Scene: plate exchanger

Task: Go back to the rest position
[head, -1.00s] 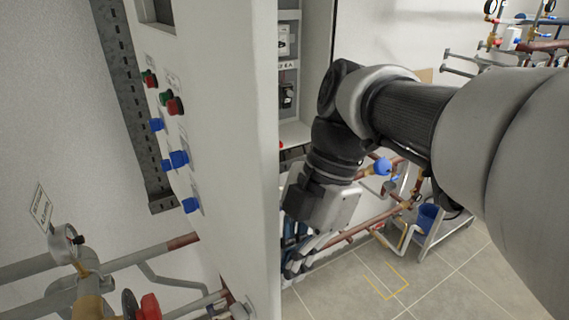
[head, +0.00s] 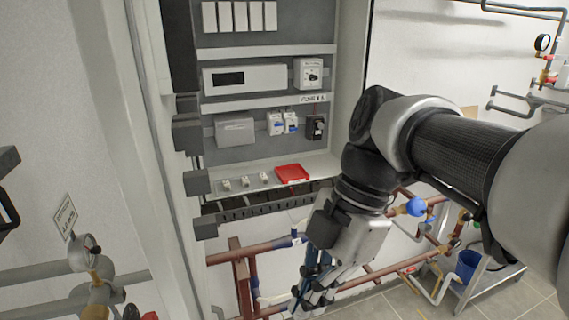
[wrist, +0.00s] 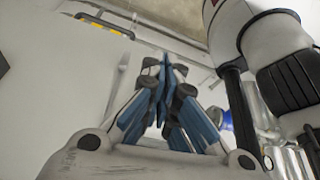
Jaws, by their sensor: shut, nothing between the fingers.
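My gripper (head: 304,298) hangs pointing down in front of the open electrical cabinet (head: 350,95), below its lower shelf and near the pipes. Its blue-and-grey fingers are together and hold nothing. In the wrist view the fingertips (wrist: 163,64) meet, with a pale wall behind them. The arm reaches in from the right of the head view, bent at the wrist. No marker of a rest position is visible.
The cabinet door (head: 135,130) stands at the left, with dark boxes (head: 188,133) along it. A red tray (head: 292,173) lies on the cabinet shelf. Copper pipes (head: 240,256) run close behind my gripper. A gauge (head: 88,246) is lower left.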

